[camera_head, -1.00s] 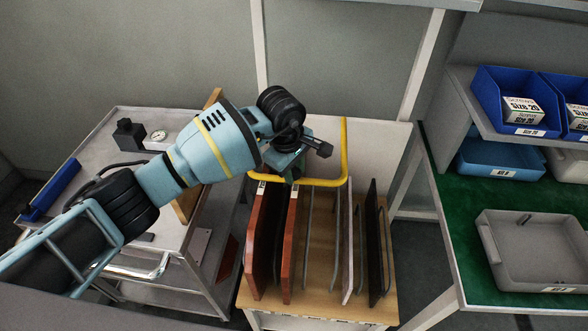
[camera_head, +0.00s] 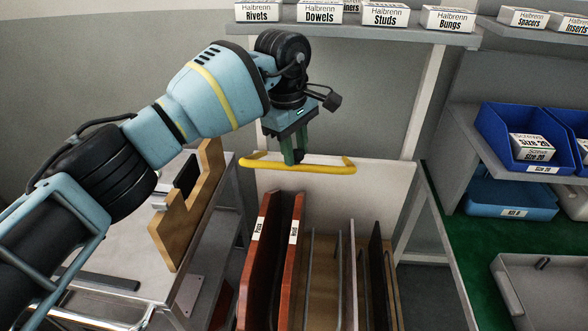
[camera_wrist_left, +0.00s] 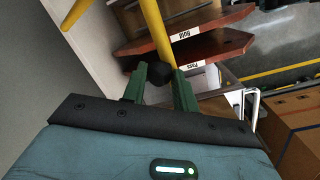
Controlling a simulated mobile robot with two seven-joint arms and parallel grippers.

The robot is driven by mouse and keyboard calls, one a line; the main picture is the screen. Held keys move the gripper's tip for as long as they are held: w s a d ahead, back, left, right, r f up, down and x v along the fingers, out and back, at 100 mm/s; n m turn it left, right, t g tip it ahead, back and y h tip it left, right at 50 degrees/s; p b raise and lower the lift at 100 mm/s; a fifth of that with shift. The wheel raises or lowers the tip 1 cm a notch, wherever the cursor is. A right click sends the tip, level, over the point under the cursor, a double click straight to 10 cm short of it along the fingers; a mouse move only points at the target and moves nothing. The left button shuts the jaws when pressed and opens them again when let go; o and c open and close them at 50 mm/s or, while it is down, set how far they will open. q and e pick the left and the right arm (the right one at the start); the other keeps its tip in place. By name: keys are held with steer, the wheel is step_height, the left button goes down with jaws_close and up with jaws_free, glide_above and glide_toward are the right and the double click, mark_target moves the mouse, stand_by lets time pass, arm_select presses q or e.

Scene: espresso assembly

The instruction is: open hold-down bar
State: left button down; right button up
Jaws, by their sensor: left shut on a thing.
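The yellow hold-down bar (camera_head: 310,168) crosses the top of the upright-panel rack in the head view, in front of the pale back board and above the dark red panels. Its two ends bend back towards the board. My left gripper (camera_head: 297,157) points down at it and is shut on its black knob. The wrist view shows the knob (camera_wrist_left: 158,73) between the green fingers of the gripper (camera_wrist_left: 157,88), with the yellow bar (camera_wrist_left: 157,30) running up from it. My right gripper is not in view.
Two dark red panels (camera_head: 285,245) with white labels stand in the rack, beside a black panel (camera_head: 377,265). A wooden notched piece (camera_head: 185,220) stands on the metal cart at left. A shelf of labelled boxes (camera_head: 385,14) hangs above; blue bins (camera_head: 515,130) are at right.

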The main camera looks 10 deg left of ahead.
arm_select(q)
steer(key=shift+w+r+b, duration=0.4)
steer(key=shift+w+r, duration=0.1)
steer(key=shift+w, duration=0.35)
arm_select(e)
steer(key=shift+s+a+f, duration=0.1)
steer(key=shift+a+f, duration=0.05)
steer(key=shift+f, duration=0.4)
arm_select(q)
steer(key=shift+a, duration=0.1)
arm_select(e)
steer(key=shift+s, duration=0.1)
arm_select(q)
steer(key=c, duration=1.4)
jaws_free()
steer(key=shift+f, duration=0.1)
steer(key=shift+c, duration=0.2)
steer(key=o, duration=0.3)
steer(key=shift+w+d+f, duration=0.1)
steer(key=shift+w+d, duration=0.1)
steer(key=shift+w, duration=0.05)
steer(key=shift+o, duration=0.2)
steer(key=shift+a, duration=0.15)
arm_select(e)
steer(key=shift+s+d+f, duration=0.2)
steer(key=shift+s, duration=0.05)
arm_select(q)
steer(key=shift+a, duration=0.1)
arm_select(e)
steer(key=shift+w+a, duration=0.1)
